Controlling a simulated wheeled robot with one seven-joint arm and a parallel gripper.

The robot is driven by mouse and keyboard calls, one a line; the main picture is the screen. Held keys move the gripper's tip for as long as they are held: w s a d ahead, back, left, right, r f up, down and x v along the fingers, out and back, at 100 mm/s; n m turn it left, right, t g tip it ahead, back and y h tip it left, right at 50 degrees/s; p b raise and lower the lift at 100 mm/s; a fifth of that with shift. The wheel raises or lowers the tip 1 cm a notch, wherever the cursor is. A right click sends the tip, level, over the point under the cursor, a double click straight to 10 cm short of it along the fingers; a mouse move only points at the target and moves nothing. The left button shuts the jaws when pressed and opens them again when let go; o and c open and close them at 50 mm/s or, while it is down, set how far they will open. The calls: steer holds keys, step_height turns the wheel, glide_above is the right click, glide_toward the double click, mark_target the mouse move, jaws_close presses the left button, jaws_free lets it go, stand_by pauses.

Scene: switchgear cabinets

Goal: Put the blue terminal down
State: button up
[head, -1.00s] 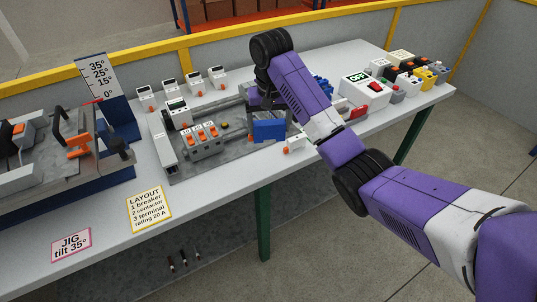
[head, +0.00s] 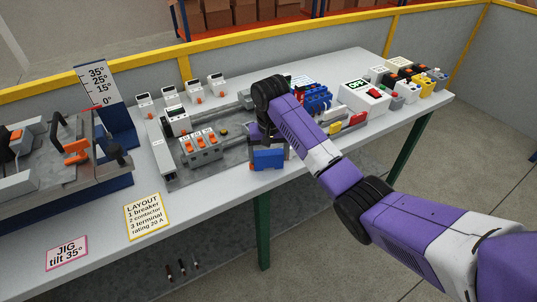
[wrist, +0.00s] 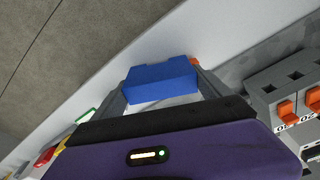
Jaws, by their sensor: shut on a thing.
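The blue terminal (head: 267,158) is a blue block near the front edge of the table in the head view. It also shows in the wrist view (wrist: 160,80), between two grey fingers. My gripper (head: 270,146) is shut on it, at the front edge of the grey mounting plate (head: 238,158). An orange bit shows at the terminal's lower left in the head view. Whether its underside touches the table I cannot tell. My purple wrist hides part of the plate behind it.
A grey device with orange switches (head: 201,146) stands on the plate just left of the terminal. Blue terminals (head: 316,99) stand at the back right, near a box with an OFF display (head: 364,97). Bare table (head: 215,183) lies in front of the plate.

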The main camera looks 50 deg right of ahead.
mark_target(269, 155)
steer(key=shift+f, duration=0.1)
steer(key=o, duration=1.4)
steer(key=shift+c, duration=0.2)
steer(key=r+p, duration=0.1)
steer(key=r, duration=0.2)
steer(key=r+p, duration=0.1)
steer(key=r, duration=0.3)
steer(key=s+r+p, duration=0.1)
steer(key=r, duration=0.3)
steer(key=shift+a, duration=0.35)
steer(key=shift+a+r+p, duration=0.1)
steer(key=shift+r+p, duration=0.5)
steer(key=shift+p, duration=0.05)
